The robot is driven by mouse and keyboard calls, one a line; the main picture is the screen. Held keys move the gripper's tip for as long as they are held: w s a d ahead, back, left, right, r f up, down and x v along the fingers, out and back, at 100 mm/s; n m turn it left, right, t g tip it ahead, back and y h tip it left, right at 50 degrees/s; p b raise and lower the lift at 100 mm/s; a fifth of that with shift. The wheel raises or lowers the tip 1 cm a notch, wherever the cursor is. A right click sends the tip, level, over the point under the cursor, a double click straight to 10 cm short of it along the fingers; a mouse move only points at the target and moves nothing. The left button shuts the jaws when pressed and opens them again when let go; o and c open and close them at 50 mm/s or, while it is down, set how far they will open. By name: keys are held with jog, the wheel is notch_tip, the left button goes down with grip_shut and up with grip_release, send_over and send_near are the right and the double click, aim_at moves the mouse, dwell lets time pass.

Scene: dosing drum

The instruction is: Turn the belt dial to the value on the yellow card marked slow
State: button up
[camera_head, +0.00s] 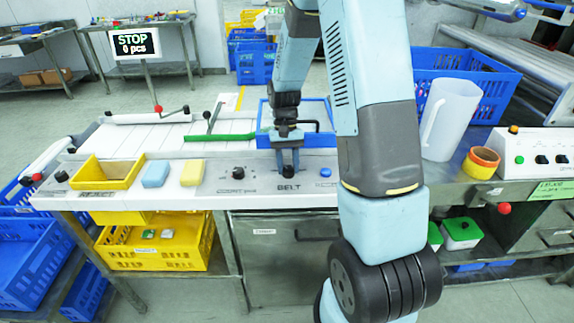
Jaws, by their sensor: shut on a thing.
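The belt dial (289,177) is a small dark knob on the grey panel above the word BELT. My gripper (289,171) points down at it from behind, its fingers shut on the dial. The fingers hide part of the dial, and its pointer and scale are too small to read. I cannot make out a yellow card marked slow. The screen (134,44) reads STOP and 0 pcs.
A second knob (238,173) and a blue button (325,172) flank the dial. Blue (156,174) and yellow (191,173) blocks and a yellow reject tray (82,184) lie left. A white jug (450,115) stands right. My arm covers the middle right.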

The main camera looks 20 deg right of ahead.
jog(key=shift+w+a+n+h, duration=0.15)
jog(key=shift+n+h, duration=0.55)
jog(key=shift+n, duration=0.9)
jog(key=o, duration=1)
jog(key=v, duration=1.3)
jog(key=shift+w+r, duration=0.1)
jog(key=shift+r, duration=0.2)
